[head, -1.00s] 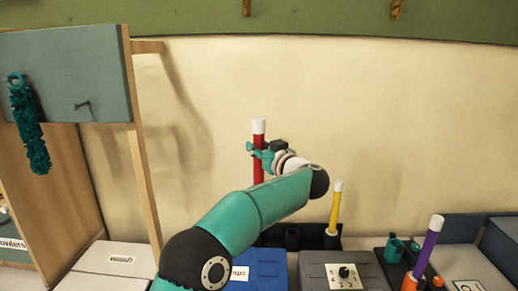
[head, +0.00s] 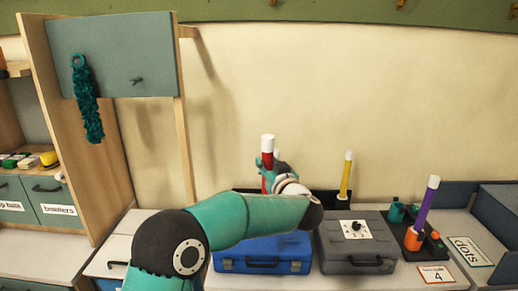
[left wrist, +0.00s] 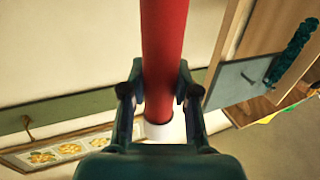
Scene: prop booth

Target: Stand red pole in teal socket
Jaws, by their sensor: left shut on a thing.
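The red pole (head: 266,158) has a white top and stands roughly upright in my left gripper (head: 267,168). My left gripper is shut on it a little below the white top. In the left wrist view the red pole (left wrist: 163,50) runs between the two fingers (left wrist: 156,95), with its white end just past them. In the head view its lower end is hidden behind my left arm. The teal socket (head: 397,212) is on a dark base at the right, well apart from the pole. My right gripper is not in view.
A purple pole (head: 427,205) stands in an orange socket (head: 413,240) near the teal one. A yellow pole (head: 346,178) stands in a black rack at the back. Blue (head: 240,262) and grey (head: 345,250) cases lie in front. A board (head: 130,70) rises at the left.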

